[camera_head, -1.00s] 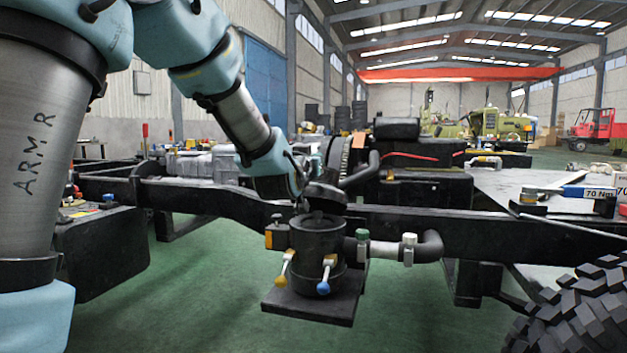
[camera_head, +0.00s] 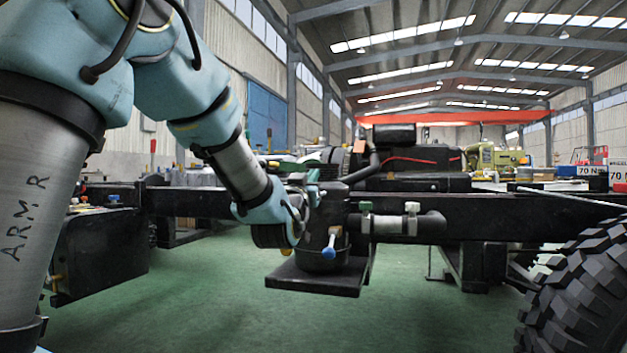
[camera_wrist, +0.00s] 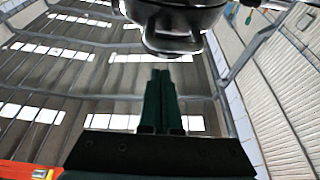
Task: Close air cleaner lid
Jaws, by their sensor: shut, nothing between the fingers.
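The air cleaner is a dark round canister (camera_head: 325,258) on a black plate in the middle of the head view, partly hidden by my wrist. A lever with a blue ball (camera_head: 328,252) hangs on its front. In the wrist view, a dark round part with a loop (camera_wrist: 174,46), apparently the lid, hangs at the top. My gripper (camera_wrist: 160,72) is shut and empty, pointing up just below this loop. A gap seems to show between them, but contact is unclear. In the head view the gripper is at the canister's upper left, and the lid's angle is hard to tell.
A dark pipe (camera_head: 390,225) with two valves leaves the canister to the right. The black chassis rail (camera_head: 480,218) runs behind it. A large tyre (camera_head: 575,300) stands at the right front. The green floor in front is clear.

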